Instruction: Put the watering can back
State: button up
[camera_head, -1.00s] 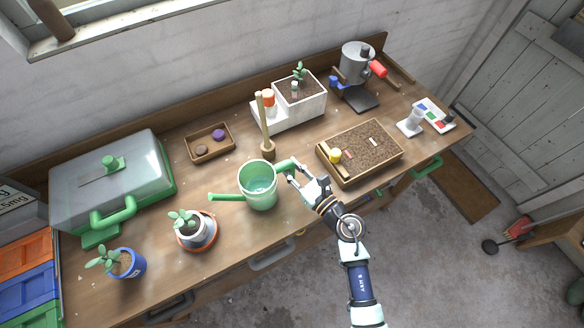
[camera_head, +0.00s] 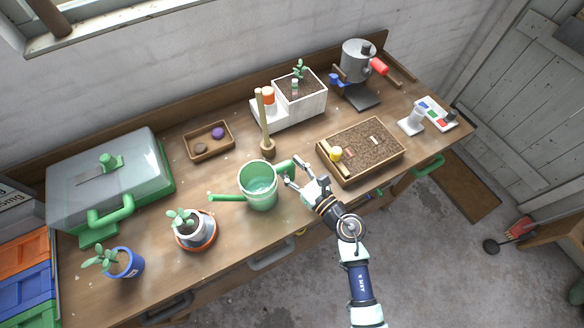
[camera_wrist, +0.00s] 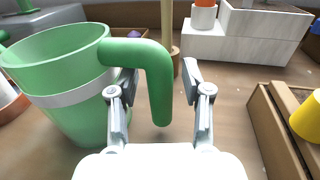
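The green watering can (camera_head: 258,190) with a pale band stands upright on the workbench (camera_head: 340,205), its spout pointing left and its handle toward the right. In the wrist view the can (camera_wrist: 70,95) fills the left side, and its curved handle (camera_wrist: 157,80) hangs down between the two fingers. My gripper (camera_head: 297,176) is at the handle from the right front. In the wrist view the gripper (camera_wrist: 158,95) is open, with gaps between the fingers and the handle; the left finger is nearer the handle than the right one.
A potted plant (camera_head: 194,230) on a saucer stands close left of the can. A wooden dibber (camera_head: 266,135) stands just behind it. A soil tray (camera_head: 375,148) with a yellow item lies to the right. A clear-lidded green box (camera_head: 105,180) is at the left.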

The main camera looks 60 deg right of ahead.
jog(key=shift+f, duration=0.1)
jog(key=v, duration=1.2)
